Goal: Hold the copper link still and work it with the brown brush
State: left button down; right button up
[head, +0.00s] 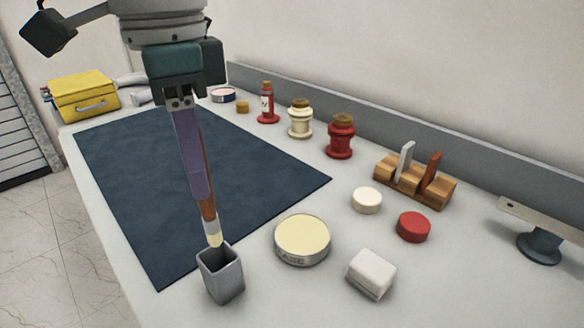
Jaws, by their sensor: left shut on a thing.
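My left gripper (200,190) comes down from the top of the head view and is shut on the brown brush (208,208). The brush points down, with a pale band and cream bristles at its lower end. Its tip is at the mouth of a small grey square cup (222,281); I cannot tell if it touches the rim. A dull grey-beige flat bar (550,220) with a hole near its end rests on a dark round stand at the right edge, partly cut off. It may be the copper link, but no copper colour shows. My right gripper is not in view.
A round cream tin (302,240), white block (371,273), white disc (367,200) and red disc (413,227) lie right of the cup. Behind are a wooden rack (415,187), jars and bottles. A dark mat (250,165) is largely clear. A yellow box (84,97) stands far left.

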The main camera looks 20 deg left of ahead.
aim_at(206, 218)
pick_arm(q)
notch_tip(206, 218, down, 6)
jog(key=shift+r, duration=0.25)
notch_tip(206, 218, down, 3)
jog(key=shift+f+p, duration=0.1)
jog(key=shift+p, duration=0.35)
jog(key=shift+f, duration=0.2)
jog(key=shift+f, duration=0.2)
jog(key=c, duration=0.7)
grip_release()
jog(key=shift+c, duration=0.2)
